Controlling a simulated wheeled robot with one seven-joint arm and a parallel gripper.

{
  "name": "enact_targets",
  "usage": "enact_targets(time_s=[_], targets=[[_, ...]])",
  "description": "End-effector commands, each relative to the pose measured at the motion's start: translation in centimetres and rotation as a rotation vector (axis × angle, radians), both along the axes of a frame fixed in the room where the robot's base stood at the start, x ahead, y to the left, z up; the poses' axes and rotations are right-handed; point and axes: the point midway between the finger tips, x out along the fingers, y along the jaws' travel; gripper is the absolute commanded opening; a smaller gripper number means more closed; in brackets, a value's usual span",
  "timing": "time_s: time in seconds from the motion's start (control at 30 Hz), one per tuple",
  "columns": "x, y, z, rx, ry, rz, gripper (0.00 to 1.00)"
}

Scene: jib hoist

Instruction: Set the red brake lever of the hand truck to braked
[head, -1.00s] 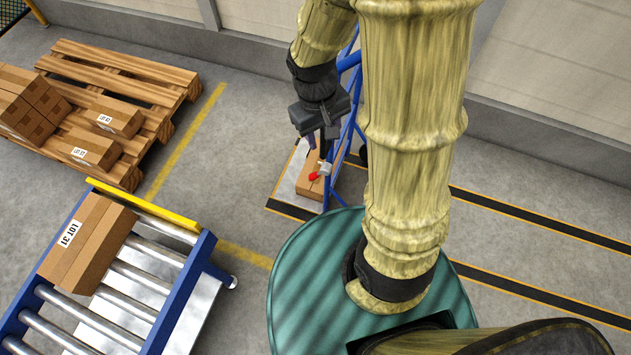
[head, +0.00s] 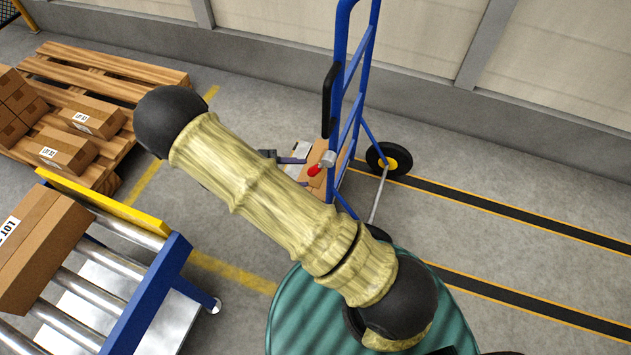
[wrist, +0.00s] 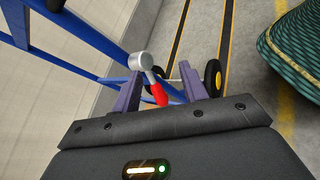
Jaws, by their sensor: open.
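The blue hand truck (head: 352,110) stands upright near the wall; its frame also crosses the wrist view (wrist: 85,42). Its brake lever has a red grip (head: 314,170) on a silver pivot (head: 328,158). In the wrist view the red grip (wrist: 157,93) shows between my two purple fingers, with the silver pivot (wrist: 142,62) beyond. My gripper (wrist: 160,78) is open, its fingers spread to either side of the red grip. I cannot tell whether they touch it. In the head view my gripper (head: 298,160) is partly hidden behind my arm, just left of the lever.
The hand truck's black wheel with yellow hub (head: 388,159) is to its right. A roller conveyor (head: 150,290) carrying a carton (head: 38,245) stands at lower left. A wooden pallet (head: 110,70) with several cartons is behind it. Striped floor at right is clear.

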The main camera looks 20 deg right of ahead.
Motion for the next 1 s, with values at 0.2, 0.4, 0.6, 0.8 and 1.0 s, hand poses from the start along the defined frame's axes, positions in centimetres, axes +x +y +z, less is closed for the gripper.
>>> enact_targets(time_s=[0.2,0.4,0.6,0.8,1.0], targets=[[1.9,3.3,-8.2,-0.253,-0.009,0.217,0.43],[2.5,4.8,-9.9,-0.352,-0.027,0.305,0.43],[2.5,4.9,-9.7,-0.355,-0.028,0.307,0.43],[2.6,4.6,-9.7,-0.354,-0.027,0.305,0.43],[3.1,2.6,-9.8,-0.354,-0.027,0.302,0.43]])
